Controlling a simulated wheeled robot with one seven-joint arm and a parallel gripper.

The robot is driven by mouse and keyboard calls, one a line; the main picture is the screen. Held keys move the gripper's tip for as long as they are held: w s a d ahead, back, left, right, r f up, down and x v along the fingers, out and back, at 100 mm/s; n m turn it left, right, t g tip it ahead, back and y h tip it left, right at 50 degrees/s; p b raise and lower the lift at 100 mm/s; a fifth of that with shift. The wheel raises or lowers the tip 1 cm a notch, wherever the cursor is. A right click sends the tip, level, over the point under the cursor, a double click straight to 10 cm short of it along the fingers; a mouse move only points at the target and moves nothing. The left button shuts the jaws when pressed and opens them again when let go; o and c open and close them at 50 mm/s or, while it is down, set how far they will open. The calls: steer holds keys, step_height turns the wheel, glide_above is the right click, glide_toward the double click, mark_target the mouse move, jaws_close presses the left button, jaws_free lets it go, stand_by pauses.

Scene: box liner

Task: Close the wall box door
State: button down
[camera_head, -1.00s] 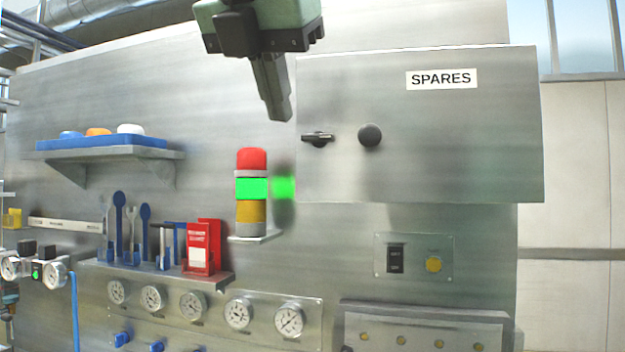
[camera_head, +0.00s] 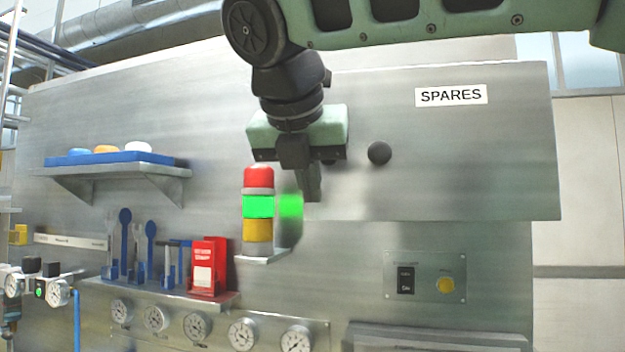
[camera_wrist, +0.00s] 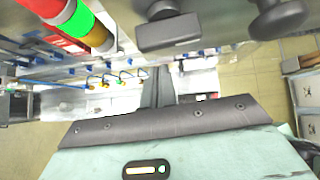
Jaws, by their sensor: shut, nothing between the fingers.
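The wall box door (camera_head: 470,160) is a flat grey metal panel labelled SPARES, on the right in the head view. It looks nearly flush with its box, but I cannot tell whether a gap is left. It has a round black knob (camera_head: 379,153), also in the wrist view (camera_wrist: 278,16). Its dark latch handle (camera_wrist: 168,32) shows in the wrist view; my gripper mostly hides it in the head view. My gripper (camera_head: 313,196) is shut and empty, pointing down in front of the door's left edge. Its fingers (camera_wrist: 157,88) show below the latch in the wrist view; contact cannot be told.
A signal tower (camera_head: 258,210) with a lit green band stands close left of my gripper. A shelf with a blue tray (camera_head: 110,158), a tool rack with a red box (camera_head: 208,268), and several gauges are further left. A switch panel (camera_head: 425,276) sits below the door.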

steer(key=shift+w+d, duration=0.2)
steer(key=shift+w, duration=0.65)
steer(key=w+p, duration=0.1)
steer(key=p, duration=0.1)
steer(key=w+m+h+p, duration=0.1)
steer(key=w, duration=0.1)
steer(key=shift+w+d+r+p, duration=0.1)
steer(key=shift+d+r+p, duration=0.05)
steer(key=shift+d+p, duration=0.25)
steer(key=shift+r, duration=0.1)
